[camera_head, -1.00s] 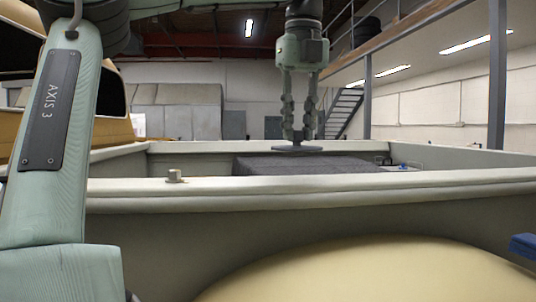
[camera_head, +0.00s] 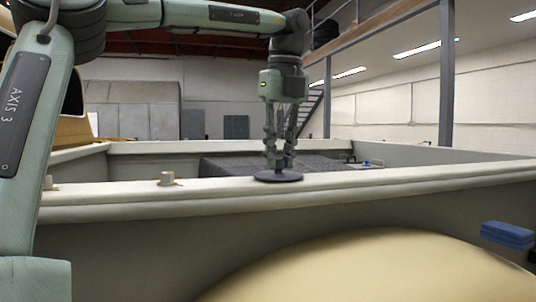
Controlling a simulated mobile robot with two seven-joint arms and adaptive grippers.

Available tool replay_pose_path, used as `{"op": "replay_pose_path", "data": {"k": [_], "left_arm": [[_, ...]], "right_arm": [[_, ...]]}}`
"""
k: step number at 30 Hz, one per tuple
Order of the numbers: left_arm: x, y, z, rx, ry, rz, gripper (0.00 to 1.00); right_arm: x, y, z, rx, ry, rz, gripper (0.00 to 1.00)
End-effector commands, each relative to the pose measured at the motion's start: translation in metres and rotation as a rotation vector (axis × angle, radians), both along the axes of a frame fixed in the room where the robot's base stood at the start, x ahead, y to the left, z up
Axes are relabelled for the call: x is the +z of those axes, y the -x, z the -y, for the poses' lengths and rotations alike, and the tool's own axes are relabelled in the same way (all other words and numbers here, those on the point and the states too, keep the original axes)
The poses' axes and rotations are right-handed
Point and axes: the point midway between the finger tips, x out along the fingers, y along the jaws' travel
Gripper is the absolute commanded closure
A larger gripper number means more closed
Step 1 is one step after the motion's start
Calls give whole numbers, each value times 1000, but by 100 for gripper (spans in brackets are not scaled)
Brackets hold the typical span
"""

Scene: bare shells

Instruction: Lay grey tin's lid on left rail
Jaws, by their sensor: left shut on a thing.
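My left gripper (camera_head: 279,166) points straight down and is shut on the dark round lid (camera_head: 278,177), a flat disc held level. The lid is over the near rail (camera_head: 400,178) of the pickup bed, at or just above its top; I cannot tell whether it touches. The fingers hide the middle of the lid. I cannot make out the grey tin for certain. My right gripper is not in view.
A dark bed floor (camera_head: 225,165) lies behind the rail. A blue block (camera_head: 507,235) is at the far right. The rail right of the lid is clear.

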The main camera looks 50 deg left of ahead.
Motion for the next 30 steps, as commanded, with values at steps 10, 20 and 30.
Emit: {"op": "replay_pose_path", "data": {"k": [10, 20, 30], "left_arm": [[-2, -1, 1, 0, -1, 0, 99], [-4, -1, 1, 0, 0, 0, 58], [-1, -1, 1, 0, 0, 0, 58]], "right_arm": [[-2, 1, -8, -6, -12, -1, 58], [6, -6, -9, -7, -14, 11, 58], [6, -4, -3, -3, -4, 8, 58]]}}
